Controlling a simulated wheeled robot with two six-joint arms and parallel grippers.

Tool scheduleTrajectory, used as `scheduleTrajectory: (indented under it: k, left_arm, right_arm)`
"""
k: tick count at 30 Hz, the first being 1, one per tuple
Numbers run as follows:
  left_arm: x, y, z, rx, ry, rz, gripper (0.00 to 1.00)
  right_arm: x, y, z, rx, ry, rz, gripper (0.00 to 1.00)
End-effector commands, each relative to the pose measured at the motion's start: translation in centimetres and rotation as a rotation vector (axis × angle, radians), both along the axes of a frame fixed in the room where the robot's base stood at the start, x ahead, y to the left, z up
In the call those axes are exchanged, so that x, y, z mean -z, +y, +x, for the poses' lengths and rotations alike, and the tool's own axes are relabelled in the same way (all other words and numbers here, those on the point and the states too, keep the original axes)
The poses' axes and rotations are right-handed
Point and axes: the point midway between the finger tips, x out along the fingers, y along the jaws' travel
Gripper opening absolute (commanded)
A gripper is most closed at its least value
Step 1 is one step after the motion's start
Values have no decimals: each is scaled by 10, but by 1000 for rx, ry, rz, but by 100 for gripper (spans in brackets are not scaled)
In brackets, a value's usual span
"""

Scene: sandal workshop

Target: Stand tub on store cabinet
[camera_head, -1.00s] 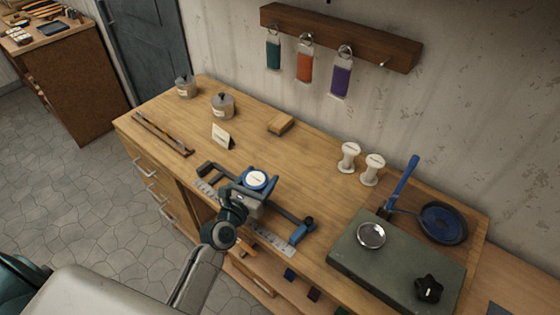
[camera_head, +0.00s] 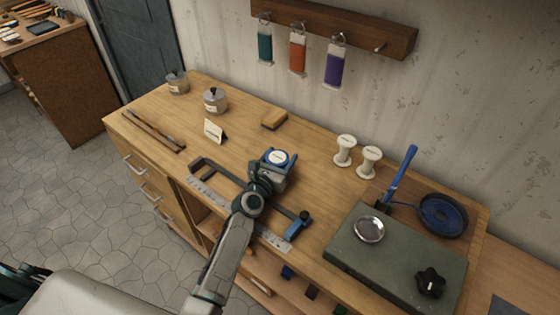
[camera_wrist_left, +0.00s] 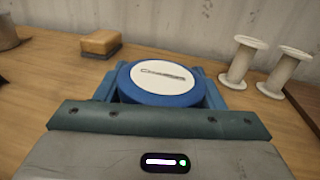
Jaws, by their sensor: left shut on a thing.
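The tub (camera_head: 278,157) is round and blue with a white labelled lid. My left gripper (camera_head: 276,164) is shut on it, with a finger on each side, over the wooden top of the cabinet (camera_head: 235,135). In the left wrist view the tub (camera_wrist_left: 160,82) sits upright between the fingers (camera_wrist_left: 162,90). I cannot tell whether its base touches the wood; the gripper hides its lower part. My right gripper is not in view.
A card (camera_head: 213,131), a tan block (camera_head: 274,119) and two white spools (camera_head: 345,150) stand around the tub. A clamp (camera_head: 298,224) and ruler (camera_head: 275,240) lie near the front edge. A grey-green slab (camera_head: 390,255) is at right. Bare wood lies between block and spools.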

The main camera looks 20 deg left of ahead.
Motion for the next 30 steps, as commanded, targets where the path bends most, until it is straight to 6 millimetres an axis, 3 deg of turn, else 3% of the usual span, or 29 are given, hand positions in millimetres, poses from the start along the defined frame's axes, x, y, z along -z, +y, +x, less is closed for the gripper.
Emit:
scheduleTrajectory:
  k: [9, 10, 13, 24, 30]
  left_arm:
    - [3, 0, 0, -1, -1, 0, 28]
    - [3, 0, 0, 0, 0, 0, 64]
    - [2, 0, 0, 0, 0, 0, 84]
    - [-3, 0, 0, 0, 0, 0, 84]
    - [0, 5, -32, 0, 3, 0, 84]
  right_arm:
    - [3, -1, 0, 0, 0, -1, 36]
    - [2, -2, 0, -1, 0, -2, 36]
    - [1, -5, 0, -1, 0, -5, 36]
    - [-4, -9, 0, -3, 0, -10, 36]
    - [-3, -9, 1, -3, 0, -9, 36]
